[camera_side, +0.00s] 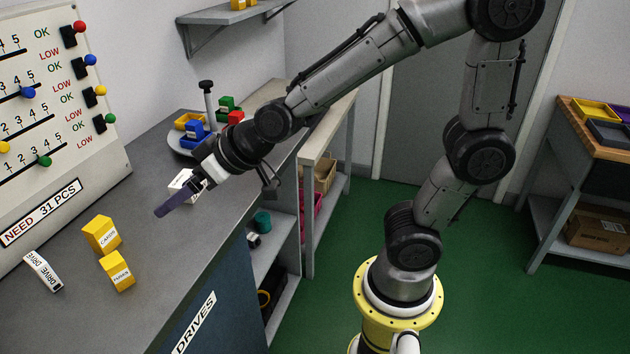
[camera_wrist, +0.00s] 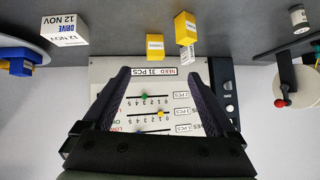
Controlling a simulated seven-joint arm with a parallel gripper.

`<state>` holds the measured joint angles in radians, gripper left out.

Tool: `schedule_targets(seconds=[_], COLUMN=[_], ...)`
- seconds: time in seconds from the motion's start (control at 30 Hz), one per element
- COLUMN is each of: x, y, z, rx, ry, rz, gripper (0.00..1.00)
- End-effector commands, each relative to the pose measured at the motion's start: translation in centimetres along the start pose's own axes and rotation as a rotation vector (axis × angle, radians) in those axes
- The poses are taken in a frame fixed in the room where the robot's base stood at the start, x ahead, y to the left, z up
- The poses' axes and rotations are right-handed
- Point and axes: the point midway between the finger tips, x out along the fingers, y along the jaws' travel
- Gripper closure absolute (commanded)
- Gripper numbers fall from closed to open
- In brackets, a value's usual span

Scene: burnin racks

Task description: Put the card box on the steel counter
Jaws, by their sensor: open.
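A yellow box with a label that seems to read CARDS (camera_side: 101,233) stands on the grey counter (camera_side: 180,255). In the wrist view, the yellow box (camera_wrist: 154,45) nearer the panel seems to be the same one. A second yellow box labelled FUSES (camera_side: 117,270) stands close beside it and also shows in the wrist view (camera_wrist: 185,28). My gripper (camera_side: 172,201) is above the counter, beyond both yellow boxes in the side view. Its fingers (camera_wrist: 158,76) are wide apart with nothing held between them.
The slider panel (camera_side: 55,110) borders the left. A wood-topped bench (camera_side: 600,125) holds bins; a brown box (camera_side: 597,230) lies below.

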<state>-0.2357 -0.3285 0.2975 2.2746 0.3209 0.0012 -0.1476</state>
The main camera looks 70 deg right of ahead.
Motion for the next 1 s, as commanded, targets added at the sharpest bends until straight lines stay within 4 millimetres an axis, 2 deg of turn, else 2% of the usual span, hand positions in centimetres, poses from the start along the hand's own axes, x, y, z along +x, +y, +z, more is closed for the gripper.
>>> schedule_targets(seconds=[0.03, 0.2, 0.3, 0.4, 0.5, 0.6, 1.0], x=[-2.5, -9.9, -13.4, -15.9, -17.3, -17.8, -17.8], y=[0.7, 3.1, 4.4, 5.4, 5.9, 6.1, 6.1], z=[0.6, 5.2, 8.1, 10.4, 11.8, 12.4, 12.4], rx=[0.0, -0.011, -0.008, 0.002, 0.009, 0.013, 0.012], ry=[-0.03, -0.191, -0.273, -0.333, -0.37, -0.387, -0.389], rz=[0.002, 0.052, 0.103, 0.148, 0.177, 0.189, 0.187], gripper=[0.08, 0.08, 0.08, 0.08, 0.08, 0.08, 0.08])
